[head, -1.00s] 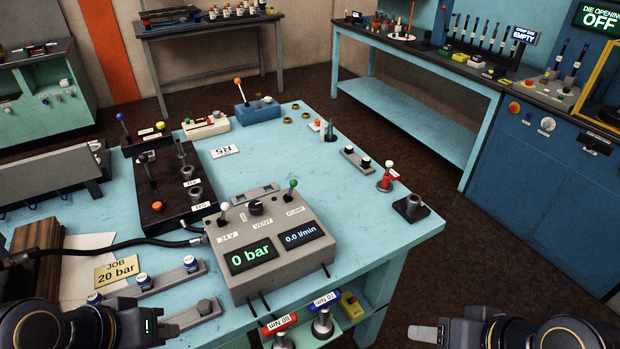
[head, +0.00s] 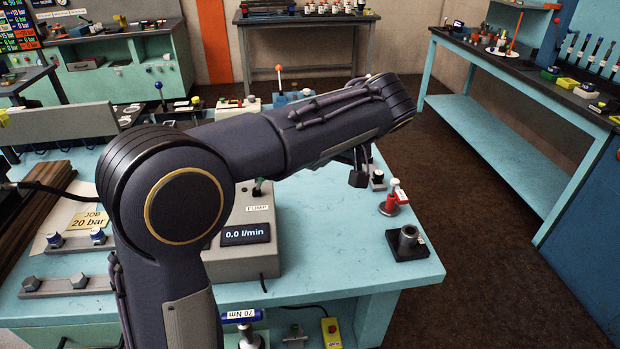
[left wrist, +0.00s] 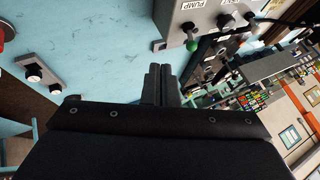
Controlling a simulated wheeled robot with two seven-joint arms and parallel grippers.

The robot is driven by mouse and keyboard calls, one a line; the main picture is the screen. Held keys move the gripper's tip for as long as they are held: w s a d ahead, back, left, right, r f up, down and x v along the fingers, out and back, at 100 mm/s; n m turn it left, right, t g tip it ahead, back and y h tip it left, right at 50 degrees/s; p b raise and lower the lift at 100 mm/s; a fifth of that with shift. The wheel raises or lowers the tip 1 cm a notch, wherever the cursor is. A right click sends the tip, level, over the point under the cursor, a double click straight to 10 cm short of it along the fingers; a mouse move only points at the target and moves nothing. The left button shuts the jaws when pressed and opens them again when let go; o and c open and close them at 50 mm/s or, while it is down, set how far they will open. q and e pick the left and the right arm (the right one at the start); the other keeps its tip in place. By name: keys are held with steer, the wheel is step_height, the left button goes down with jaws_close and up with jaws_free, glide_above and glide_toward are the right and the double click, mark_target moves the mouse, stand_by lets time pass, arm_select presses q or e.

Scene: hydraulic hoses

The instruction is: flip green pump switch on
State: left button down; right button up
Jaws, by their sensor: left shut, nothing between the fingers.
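The grey pump control box (head: 240,261) stands on the blue bench, partly hidden behind my left arm in the head view. Its PUMP switch (head: 260,186) shows just below the arm, above the PUMP label. In the left wrist view the switch's green knob (left wrist: 192,46) is near the upper middle, right of the fingertips. My left gripper (head: 358,172) is shut and empty, right of the box and above the bench in the head view. Its closed fingers (left wrist: 160,80) are apart from the knob in the left wrist view. My right gripper is out of view.
A red-based fitting (head: 390,205) and a dark block with a metal socket (head: 408,242) stand at the bench's right side, near my left gripper. Bare bench lies right of the box.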

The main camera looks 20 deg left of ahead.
arm_select(q)
steer(key=shift+w+d, duration=0.1)
stand_by(0.3)
steer(key=a+f+p, duration=0.1)
steer(key=a+f, duration=0.6)
steer(key=a, duration=0.2)
steer(key=shift+w+a, duration=0.35)
steer(key=shift+a, duration=0.05)
